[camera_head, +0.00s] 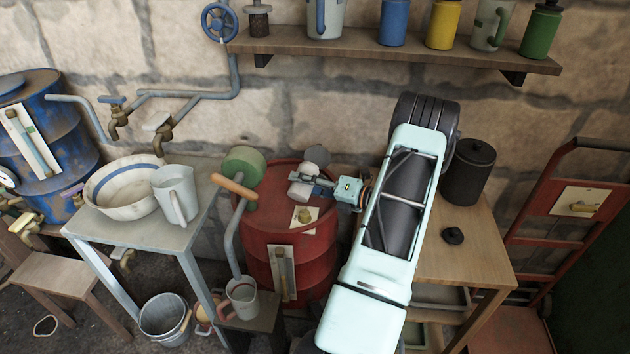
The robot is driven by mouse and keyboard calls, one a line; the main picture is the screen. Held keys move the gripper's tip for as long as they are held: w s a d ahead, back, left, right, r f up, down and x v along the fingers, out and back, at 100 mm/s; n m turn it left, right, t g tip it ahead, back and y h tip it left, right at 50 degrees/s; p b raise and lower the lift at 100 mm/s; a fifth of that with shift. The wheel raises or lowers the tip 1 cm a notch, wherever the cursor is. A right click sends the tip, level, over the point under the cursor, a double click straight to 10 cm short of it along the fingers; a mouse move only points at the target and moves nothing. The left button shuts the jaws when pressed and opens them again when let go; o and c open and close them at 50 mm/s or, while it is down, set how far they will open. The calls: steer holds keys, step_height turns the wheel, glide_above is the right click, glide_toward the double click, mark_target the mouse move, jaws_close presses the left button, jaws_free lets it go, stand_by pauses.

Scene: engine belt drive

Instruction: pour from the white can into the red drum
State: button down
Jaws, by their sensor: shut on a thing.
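The red drum (262,240) stands in the middle of the head view, with a pale gauge strip and a brass-knobbed plate on its side. My gripper (311,184) is over the drum's top, reaching in from the right. It is shut on a small whitish can (301,190), which looks tilted over the drum top. A grey rounded piece (317,156) shows just behind it; I cannot tell whether it belongs to the can or the drum. The drum's opening and any flow from the can cannot be made out.
A green cylinder (243,163) and a wooden handle (234,187) are by the drum's left rim. A table (150,232) at left holds a basin (123,190) and a jug (177,195). A wooden table (465,265) with a black canister (468,172) is right. A shelf (390,48) hangs above.

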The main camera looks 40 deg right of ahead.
steer(key=shift+r+m+p, duration=0.55)
steer(key=shift+m+p, duration=0.15)
steer(key=shift+p, duration=0.3)
steer(key=shift+w+d+f+m+b, duration=0.15)
steer(key=shift+d+f+m+b, duration=0.2)
steer(key=shift+f, duration=0.2)
steer(key=shift+w+d+f+m+b, duration=0.15)
steer(key=shift+d+f+m, duration=0.1)
steer(key=shift+f+m, duration=0.25)
stand_by(1.0)
steer(key=shift+w+d+r+m+g+y+p, duration=0.15)
steer(key=shift+r+m+y+p, duration=0.1)
steer(key=shift+r+m+p, duration=0.35)
steer(key=shift+s+d+r+m+g+y+p, duration=0.15)
steer(key=shift+r+m+y+p, duration=0.1)
steer(key=shift+m+p, duration=0.45)
stand_by(1.8)
steer(key=shift+w+d+f+m, duration=0.1)
steer(key=shift+w+f+m, duration=0.05)
steer(key=shift+m, duration=0.3)
